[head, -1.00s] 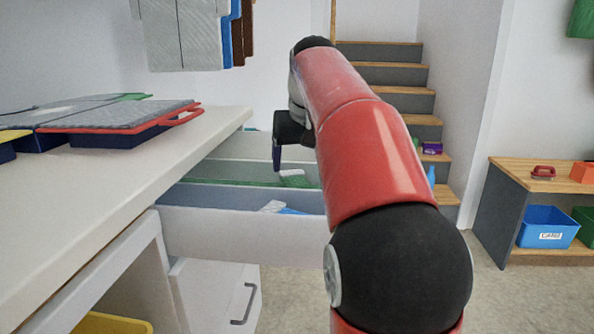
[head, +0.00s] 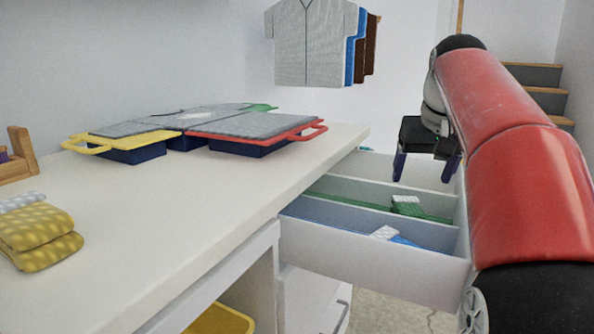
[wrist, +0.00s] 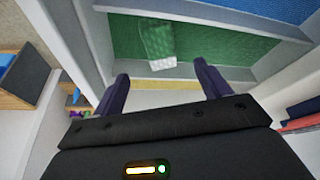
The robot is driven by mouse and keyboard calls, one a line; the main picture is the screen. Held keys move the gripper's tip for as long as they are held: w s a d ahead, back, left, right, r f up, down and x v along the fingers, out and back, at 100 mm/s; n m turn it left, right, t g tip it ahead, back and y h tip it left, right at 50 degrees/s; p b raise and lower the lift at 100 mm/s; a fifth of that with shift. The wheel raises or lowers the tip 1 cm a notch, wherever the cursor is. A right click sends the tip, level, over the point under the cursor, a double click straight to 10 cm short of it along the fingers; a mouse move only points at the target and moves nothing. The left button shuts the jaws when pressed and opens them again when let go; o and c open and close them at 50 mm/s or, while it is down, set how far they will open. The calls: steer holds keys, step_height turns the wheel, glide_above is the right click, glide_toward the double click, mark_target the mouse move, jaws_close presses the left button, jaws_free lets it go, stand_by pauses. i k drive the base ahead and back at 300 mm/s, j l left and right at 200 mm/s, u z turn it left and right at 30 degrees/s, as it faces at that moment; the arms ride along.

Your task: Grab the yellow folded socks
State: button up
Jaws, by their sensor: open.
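The yellow folded socks (head: 38,238), with a pale checked end, lie on the white counter at the far left of the head view, cut slightly by the picture edge. My gripper (head: 426,168) is open and empty above the open drawer, far to the right of the socks. In the wrist view my gripper (wrist: 158,88) has its two dark fingers apart over the drawer, with nothing between them. The socks do not show in the wrist view.
The open drawer (head: 375,252) has compartments holding a green folded item (head: 408,206) and a blue one (head: 402,240). Lidded trays with yellow (head: 125,140) and red (head: 260,135) rims sit on the counter (head: 190,205). A wooden holder (head: 20,155) stands at the left. Bare counter lies between.

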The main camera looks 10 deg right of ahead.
mark_target(35, 235)
steer(key=k+j, duration=0.8)
